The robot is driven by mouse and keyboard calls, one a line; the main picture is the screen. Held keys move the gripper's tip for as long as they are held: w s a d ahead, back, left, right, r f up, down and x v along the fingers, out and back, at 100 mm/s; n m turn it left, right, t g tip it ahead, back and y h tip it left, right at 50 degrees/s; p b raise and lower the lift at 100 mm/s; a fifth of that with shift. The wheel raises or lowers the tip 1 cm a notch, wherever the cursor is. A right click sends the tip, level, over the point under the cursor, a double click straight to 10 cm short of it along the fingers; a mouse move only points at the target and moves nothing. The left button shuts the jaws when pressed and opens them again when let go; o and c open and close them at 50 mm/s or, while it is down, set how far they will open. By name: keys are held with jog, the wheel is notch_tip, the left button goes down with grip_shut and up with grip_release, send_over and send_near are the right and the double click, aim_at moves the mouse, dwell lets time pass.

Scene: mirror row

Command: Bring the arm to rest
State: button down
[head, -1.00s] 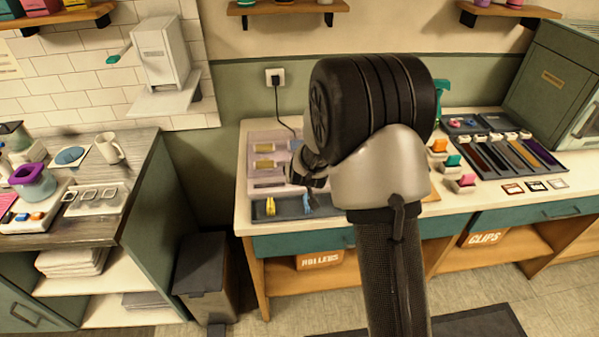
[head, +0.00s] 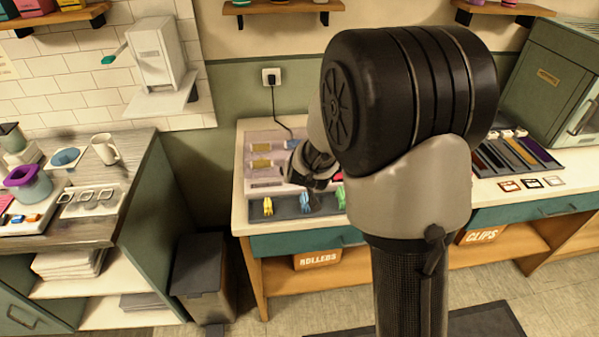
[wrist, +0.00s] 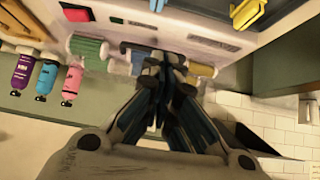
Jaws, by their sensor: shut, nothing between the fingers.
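My gripper (wrist: 155,62) shows in the wrist view with its dark fingers together and nothing between them. The wrist view looks at a tilted scene, with a pale panel holding green, blue and yellow rollers behind the fingertips. I cannot tell whether the fingers touch anything there.
A dark tray (head: 285,209) with yellow, blue and green clips lies at the counter's front. A bin (head: 203,275) stands between the counter and the left bench. My arm hides the counter's middle.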

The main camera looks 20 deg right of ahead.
jog(key=s+a+r+n+g+y, duration=0.15)
jog(key=s+a+r, duration=0.25)
jog(key=s+r, duration=0.4)
jog(key=s+a+r+n+y, duration=0.15)
jog(key=s+a+r, duration=0.3)
jog(key=s, duration=0.65)
jog(key=s+d+g, duration=0.1)
jog(key=s, duration=0.7)
jog(key=s+d+r+g+h, duration=0.1)
jog(key=s, duration=0.6)
jog(key=shift+s+r+m+g, duration=0.3)
jog(key=shift+s+m+g, duration=0.05)
jog(key=shift+s+m, duration=0.05)
